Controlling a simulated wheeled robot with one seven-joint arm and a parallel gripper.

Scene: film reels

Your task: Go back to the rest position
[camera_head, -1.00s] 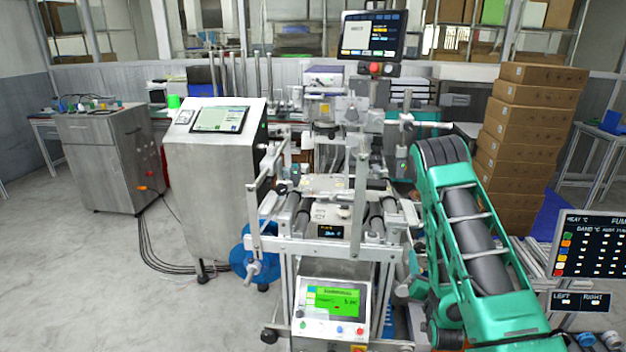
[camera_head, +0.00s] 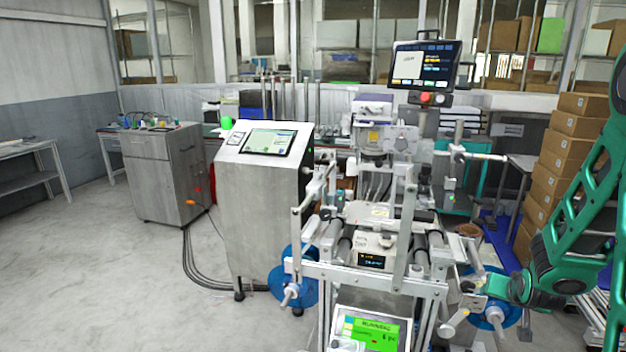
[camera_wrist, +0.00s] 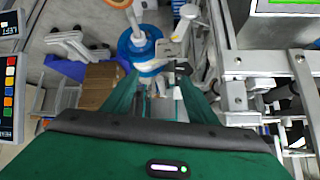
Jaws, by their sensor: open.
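My gripper (camera_wrist: 158,92) shows in the wrist view with its two teal fingers spread apart and nothing between them. Beyond the fingertips is a blue film reel (camera_wrist: 128,52) on a pale spindle. In the head view my teal arm comes in from the right, its wrist beside the right blue reel (camera_head: 511,309) of the film machine (camera_head: 400,270). That reel is partly hidden by the arm and machine parts. Whether the fingers touch the machine cannot be told. Another blue reel (camera_head: 303,262) sits on the machine's left side, behind its frame.
A steel control cabinet (camera_head: 262,195) stands left of the machine, with black cables on the floor. A stack of cardboard boxes (camera_head: 566,150) stands behind my arm. A monitor (camera_head: 421,67) rises above the machine. The floor at the left is open.

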